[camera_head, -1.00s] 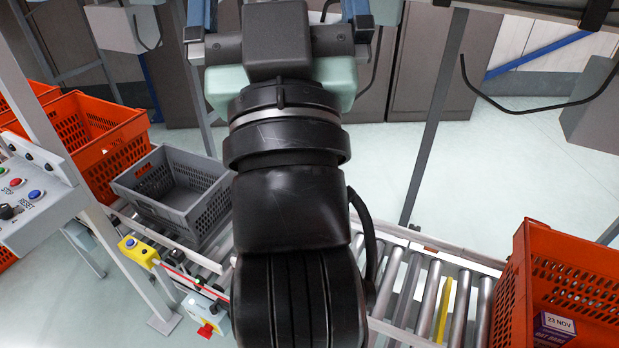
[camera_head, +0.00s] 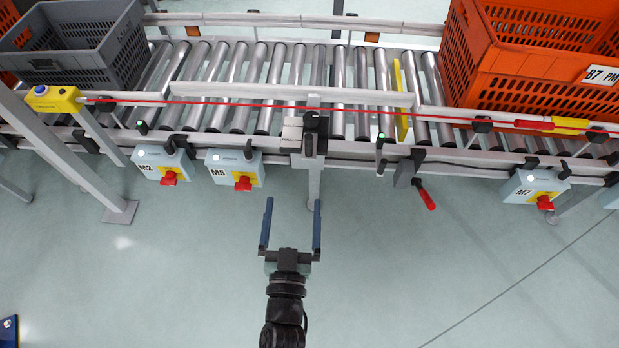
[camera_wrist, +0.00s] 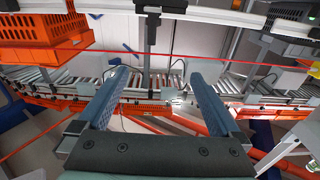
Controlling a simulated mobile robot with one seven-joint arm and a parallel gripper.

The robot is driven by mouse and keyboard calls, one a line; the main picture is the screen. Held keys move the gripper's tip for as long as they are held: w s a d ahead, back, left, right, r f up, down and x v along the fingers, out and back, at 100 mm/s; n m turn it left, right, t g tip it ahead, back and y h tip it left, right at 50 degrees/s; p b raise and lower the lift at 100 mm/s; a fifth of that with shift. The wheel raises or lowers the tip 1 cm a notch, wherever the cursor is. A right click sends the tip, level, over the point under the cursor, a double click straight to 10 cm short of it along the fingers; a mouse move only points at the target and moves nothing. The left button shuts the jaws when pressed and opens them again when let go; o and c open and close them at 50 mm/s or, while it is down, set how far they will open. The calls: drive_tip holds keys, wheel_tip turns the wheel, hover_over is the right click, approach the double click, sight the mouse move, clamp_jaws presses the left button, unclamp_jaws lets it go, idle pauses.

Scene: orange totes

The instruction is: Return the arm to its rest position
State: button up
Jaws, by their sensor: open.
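My gripper (camera_head: 292,224) is open and empty in the head view, its two blue fingers spread apart and pointing at the roller conveyor (camera_head: 330,85). From above it appears over the bare floor on the near side of the conveyor, apart from it. My black arm shows below the gripper and runs off the bottom edge. In the wrist view the two blue fingers of my gripper (camera_wrist: 152,95) stand wide apart with nothing between them.
A grey crate (camera_head: 90,50) stands on the conveyor at left and an orange tote (camera_head: 490,80) at right. Switch boxes (camera_head: 235,168) and a red-handled lever (camera_head: 424,193) stick out from the near rail. A red cord (camera_head: 300,105) runs along it.

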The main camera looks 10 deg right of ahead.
wheel_tip(320, 180, down, 4)
drive_tip(key=s, duration=0.3)
drive_tip(key=w+d+b, duration=0.2)
drive_tip(key=w+b, duration=0.1)
drive_tip(key=w, duration=0.6)
drive_tip(key=shift+w+d+g+h, duration=0.3)
drive_tip(key=shift+w+h, duration=0.05)
drive_tip(key=shift+h, duration=0.05)
drive_tip(key=shift+s, duration=0.1)
